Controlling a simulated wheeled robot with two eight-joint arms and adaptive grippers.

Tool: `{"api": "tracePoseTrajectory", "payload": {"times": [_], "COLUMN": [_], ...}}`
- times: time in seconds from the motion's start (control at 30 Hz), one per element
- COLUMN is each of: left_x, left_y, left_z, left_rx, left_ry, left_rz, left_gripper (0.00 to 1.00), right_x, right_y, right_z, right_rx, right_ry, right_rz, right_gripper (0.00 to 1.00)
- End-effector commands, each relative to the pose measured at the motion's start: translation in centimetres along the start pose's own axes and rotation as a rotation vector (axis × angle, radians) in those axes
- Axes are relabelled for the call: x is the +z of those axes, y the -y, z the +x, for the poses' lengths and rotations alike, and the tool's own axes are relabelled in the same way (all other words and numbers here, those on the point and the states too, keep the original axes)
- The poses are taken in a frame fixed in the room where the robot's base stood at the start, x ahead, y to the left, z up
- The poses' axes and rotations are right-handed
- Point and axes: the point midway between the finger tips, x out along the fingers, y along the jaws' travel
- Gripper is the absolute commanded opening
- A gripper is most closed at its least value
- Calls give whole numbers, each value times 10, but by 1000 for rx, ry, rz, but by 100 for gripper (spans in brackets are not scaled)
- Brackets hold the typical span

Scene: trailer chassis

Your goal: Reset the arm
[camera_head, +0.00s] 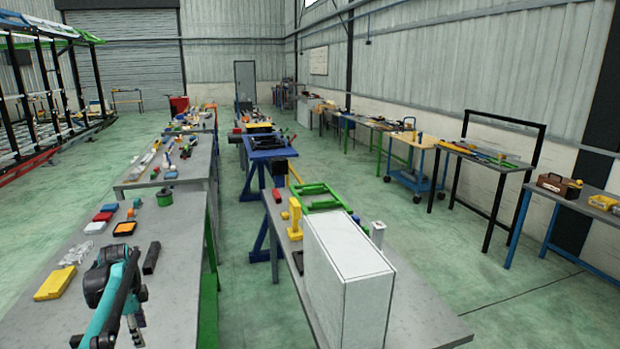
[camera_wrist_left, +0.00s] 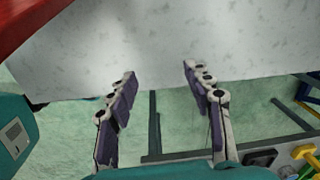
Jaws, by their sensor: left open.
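My left arm, teal and black, reaches in over the left grey table (camera_head: 182,270) at the lower left of the head view. Its fingertips are hard to make out there. In the left wrist view my left gripper (camera_wrist_left: 157,76) has its two jointed fingers spread well apart. Nothing is between them. A pale, mottled grey surface (camera_wrist_left: 180,35) lies beyond the fingertips. I cannot tell whether the fingers touch it. My right gripper does not show in either view.
On the left table are a yellow box (camera_head: 55,283), a black block (camera_head: 152,257) and a green cylinder (camera_head: 165,198). A large white box (camera_head: 346,285) stands on the right table (camera_head: 425,312). Green floor (camera_head: 243,290) lies open between the tables.

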Motion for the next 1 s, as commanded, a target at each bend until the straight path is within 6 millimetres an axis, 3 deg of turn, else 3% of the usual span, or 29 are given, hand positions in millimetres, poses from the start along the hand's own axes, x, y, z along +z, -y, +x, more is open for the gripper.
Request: {"api": "tracePoseTrajectory", "payload": {"times": [0.27, 0.37, 0.5, 0.67, 0.87, 1.0], "left_x": [-43, -64, -98, -130, -156, -166], "left_y": [-35, -58, -107, -171, -255, -308], "left_z": [-33, -47, -65, -73, -60, -37], "left_rx": [-72, -112, -180, -251, -309, -324], "left_ry": [-9, -22, -63, -138, -268, -372], "left_rz": [-142, -222, -373, -556, -782, -931], "left_gripper": [51, 51, 51, 51, 51, 51], "right_x": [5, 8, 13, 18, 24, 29], "right_y": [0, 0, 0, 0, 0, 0], "right_z": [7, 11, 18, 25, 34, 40], "right_rx": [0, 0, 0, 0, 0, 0], "right_ry": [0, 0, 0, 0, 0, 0], "right_rz": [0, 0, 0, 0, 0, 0], "right_gripper": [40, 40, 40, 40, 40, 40]}}
